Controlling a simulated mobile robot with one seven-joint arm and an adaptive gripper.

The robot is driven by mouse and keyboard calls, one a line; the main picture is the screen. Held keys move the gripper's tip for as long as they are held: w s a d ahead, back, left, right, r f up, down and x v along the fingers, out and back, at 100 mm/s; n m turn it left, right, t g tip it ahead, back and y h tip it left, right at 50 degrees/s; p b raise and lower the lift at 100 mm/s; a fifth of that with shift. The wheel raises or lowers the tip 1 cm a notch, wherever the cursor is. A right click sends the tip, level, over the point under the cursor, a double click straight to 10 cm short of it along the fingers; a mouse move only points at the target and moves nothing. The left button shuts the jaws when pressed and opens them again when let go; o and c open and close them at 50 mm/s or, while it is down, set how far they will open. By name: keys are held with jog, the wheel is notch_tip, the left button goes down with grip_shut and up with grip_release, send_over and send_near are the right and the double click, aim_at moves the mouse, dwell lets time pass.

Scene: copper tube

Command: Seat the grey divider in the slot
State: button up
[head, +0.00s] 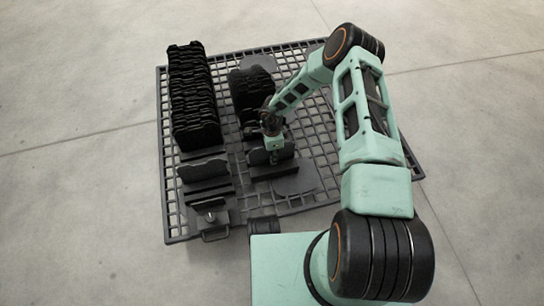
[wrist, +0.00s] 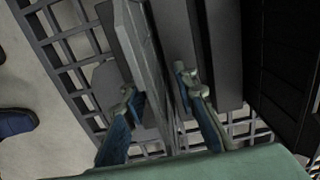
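The grey divider (wrist: 152,70) is a thin upright plate between the two fingers of my gripper (wrist: 158,92) in the wrist view. The left finger lies close against it. A narrow dark gap seems to show beside the right finger, so a firm grip is not clear. In the head view my gripper (head: 272,138) is at the near end of the middle row, just above a dark divider plate (head: 259,157) standing on a dark base (head: 275,172). The slot and the plate's lower edge are hidden.
A long row of black dividers (head: 190,95) stands to the left, with a shorter row (head: 252,88) behind my gripper. Another plate (head: 203,170) stands at the near left. All are on a black grid platform (head: 325,150). In the wrist view a dark block (wrist: 285,60) rises close on the right.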

grip_shut()
jog(key=shift+r, duration=0.1)
